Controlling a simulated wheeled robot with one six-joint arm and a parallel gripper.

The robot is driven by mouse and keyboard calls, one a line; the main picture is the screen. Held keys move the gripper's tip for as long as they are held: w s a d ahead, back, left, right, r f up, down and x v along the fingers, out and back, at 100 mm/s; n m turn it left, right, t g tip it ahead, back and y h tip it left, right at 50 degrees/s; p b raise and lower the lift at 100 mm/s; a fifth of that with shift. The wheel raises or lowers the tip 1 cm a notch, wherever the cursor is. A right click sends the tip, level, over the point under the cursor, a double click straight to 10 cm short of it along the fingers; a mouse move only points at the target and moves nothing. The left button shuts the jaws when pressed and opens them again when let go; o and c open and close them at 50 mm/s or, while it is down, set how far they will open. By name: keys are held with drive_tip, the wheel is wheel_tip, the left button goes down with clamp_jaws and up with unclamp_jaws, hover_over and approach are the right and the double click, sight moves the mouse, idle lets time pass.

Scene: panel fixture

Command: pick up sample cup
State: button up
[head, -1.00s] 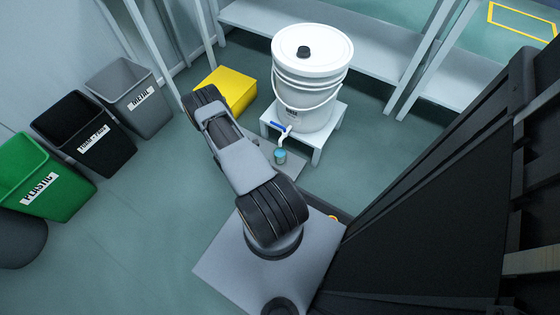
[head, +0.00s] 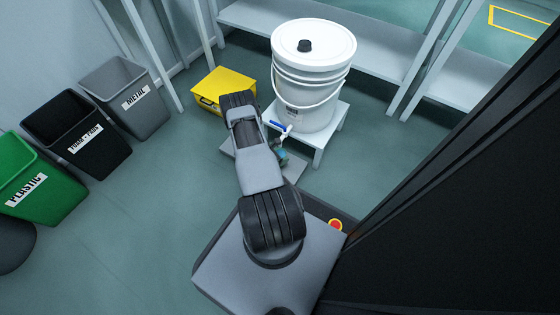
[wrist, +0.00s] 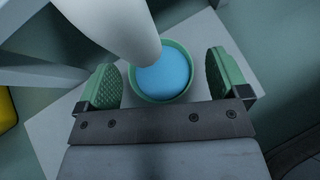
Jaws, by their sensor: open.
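The sample cup (wrist: 168,76) is a round green-rimmed cup with blue inside. In the wrist view it sits between the two green fingers of my gripper (wrist: 163,80), which are open with a gap on both sides. The white spout (wrist: 112,28) of the bucket hangs over the cup and hides part of it. In the head view the cup (head: 283,155) shows only in part beside my arm, below the blue-handled tap (head: 279,127). My fingers are mostly hidden there behind my arm.
A white bucket (head: 313,50) stands on a small white stool (head: 320,140). A yellow box (head: 222,88) is left of it. Green, black (head: 78,135) and grey bins line the left. A flat grey plate (wrist: 60,135) lies under the cup. Open floor is at left.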

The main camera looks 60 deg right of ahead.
drive_tip(key=shift+s+d+f, duration=0.25)
drive_tip(key=shift+d+f, duration=0.15)
drive_tip(key=shift+d, duration=0.1)
drive_tip(key=c, duration=1.2)
drive_tip(key=shift+r, duration=0.2)
drive_tip(key=shift+r+p, duration=1.2)
drive_tip(key=shift+r, duration=0.55)
drive_tip(key=shift+w+a+f+p, duration=0.1)
drive_tip(key=shift+w+a+p, duration=0.85)
drive_tip(key=shift+a, duration=1.75)
drive_tip(key=shift+w+a+p, duration=0.45)
drive_tip(key=shift+w+a, duration=0.9)
drive_tip(key=shift+a, duration=1.4)
drive_tip(key=shift+w+a+f+p, duration=0.1)
drive_tip(key=shift+w+a+p, duration=0.85)
drive_tip(key=shift+a, duration=1.75)
drive_tip(key=shift+w+a, duration=0.15)
drive_tip(key=shift+w, duration=0.15)
